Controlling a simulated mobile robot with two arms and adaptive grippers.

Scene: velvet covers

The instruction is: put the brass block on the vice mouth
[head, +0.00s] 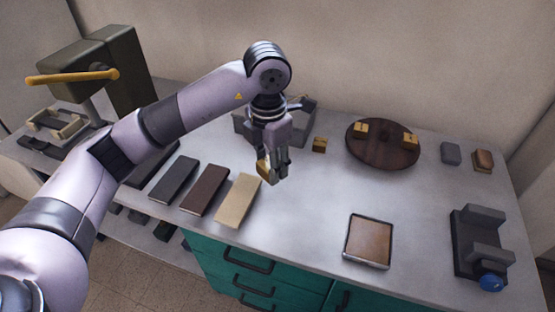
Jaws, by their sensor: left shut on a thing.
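My left gripper (273,177) points down over the middle left of the bench and is shut on a brass block (262,169). The fingers cover part of the block, which seems to be above the bench top. The vice (464,248) is dark grey with a blue knob and stands at the bench's right front. Its mouth (479,241) between the two raised jaws looks empty. The vice is well to the right of my left gripper. My right gripper is not in view.
More brass blocks sit on the table (319,145) and on a round brown board (382,157). A grey bin (243,128) is partly hidden behind my gripper. Several flat covers (238,201) lie left. A brown-topped tray (368,241) lies between gripper and vice. A press (110,70) stands left.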

